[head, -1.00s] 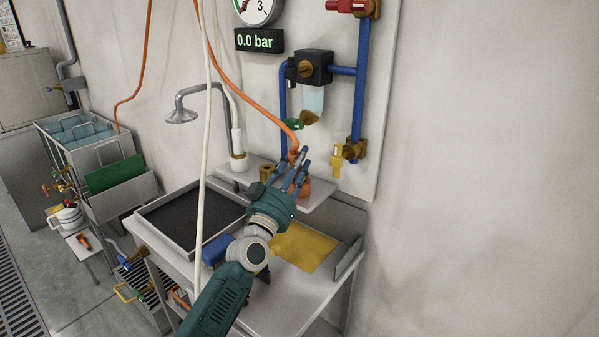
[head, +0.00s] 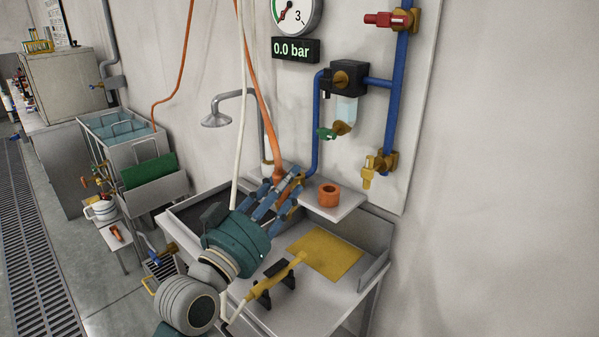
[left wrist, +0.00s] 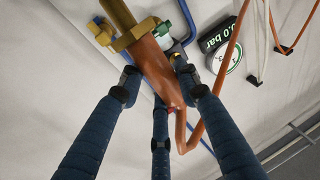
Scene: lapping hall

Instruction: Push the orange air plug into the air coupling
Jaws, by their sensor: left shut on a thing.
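My left gripper (head: 290,185) is shut on the orange air plug (left wrist: 160,75), fingers around its orange body. In the left wrist view a brass collar and brass end point to the upper left, clear of the fingers. The orange hose (head: 265,110) runs from the plug up the wall. In the head view the fingers mostly hide the plug. The brass fitting with a green lever (head: 328,133) below the filter bowl looks like the air coupling, though I cannot be sure; the plug is apart from it, lower left. My right gripper is not in view.
An orange ring-shaped holder (head: 329,196) stands on the small shelf (head: 347,207), right of my fingers. A yellow-handled tool (head: 275,278) rests on the bench near a yellow mat (head: 325,250). A white hose (head: 241,100) hangs beside the orange one. Blue pipes (head: 394,90) run along the wall.

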